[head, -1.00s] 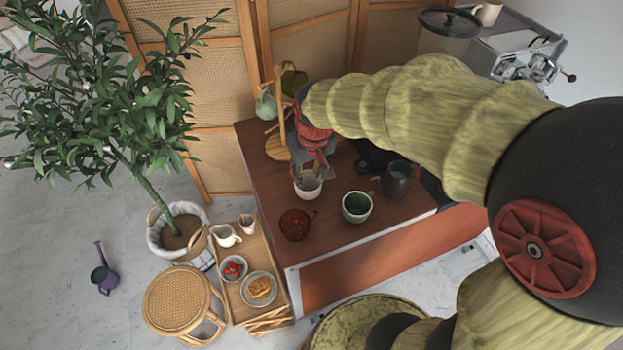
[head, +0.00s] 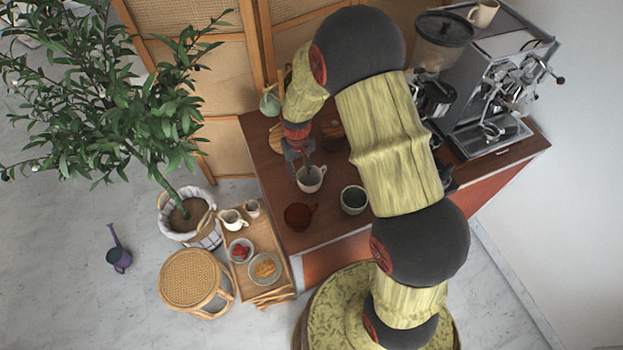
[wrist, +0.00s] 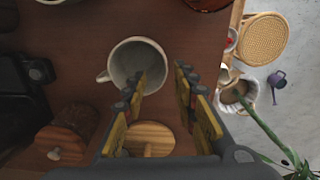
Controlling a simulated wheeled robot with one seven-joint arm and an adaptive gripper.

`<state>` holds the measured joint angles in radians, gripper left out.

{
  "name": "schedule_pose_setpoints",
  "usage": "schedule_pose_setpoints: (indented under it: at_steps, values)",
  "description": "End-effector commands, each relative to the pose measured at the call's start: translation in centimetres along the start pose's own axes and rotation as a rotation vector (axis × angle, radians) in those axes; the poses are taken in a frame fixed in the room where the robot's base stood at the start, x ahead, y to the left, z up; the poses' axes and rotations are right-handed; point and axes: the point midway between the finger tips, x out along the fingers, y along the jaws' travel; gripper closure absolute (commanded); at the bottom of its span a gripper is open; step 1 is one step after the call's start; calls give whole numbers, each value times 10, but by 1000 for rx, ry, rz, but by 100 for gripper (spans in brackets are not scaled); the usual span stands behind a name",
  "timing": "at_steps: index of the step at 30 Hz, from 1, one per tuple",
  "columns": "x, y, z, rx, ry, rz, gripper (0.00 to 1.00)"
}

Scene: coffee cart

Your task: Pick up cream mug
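A cream mug (head: 311,181) stands upright on the brown cart top (head: 330,234). It also shows in the wrist view (wrist: 122,62), with its opening facing the camera and its handle on the left. My gripper (wrist: 160,80) is open and empty. In the wrist view one finger overlaps the mug's lower right rim and the other is right of the mug. I cannot tell whether the finger is above or inside the mug. In the head view my gripper (head: 300,160) is just behind the mug and partly blurs into it.
A red-brown cup (head: 298,217) and a green mug (head: 354,200) stand in front of the mug. A wooden-lidded jar (head: 333,132) and a mug stand's round base (wrist: 152,137) are close to my gripper. Another cream mug (head: 483,13) sits on the espresso machine (head: 490,90).

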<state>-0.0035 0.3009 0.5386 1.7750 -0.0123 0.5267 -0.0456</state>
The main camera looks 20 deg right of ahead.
Motion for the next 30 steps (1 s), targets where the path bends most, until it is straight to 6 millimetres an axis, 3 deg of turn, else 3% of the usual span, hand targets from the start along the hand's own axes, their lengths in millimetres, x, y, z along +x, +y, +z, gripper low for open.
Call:
schedule_pose_setpoints:
  at_steps: [11,19,30]
  values:
    - [46,-6,3,0,-1,0,72]
    - [48,-6,2,0,1,0,72]
    - [48,-6,2,0,0,0,93]
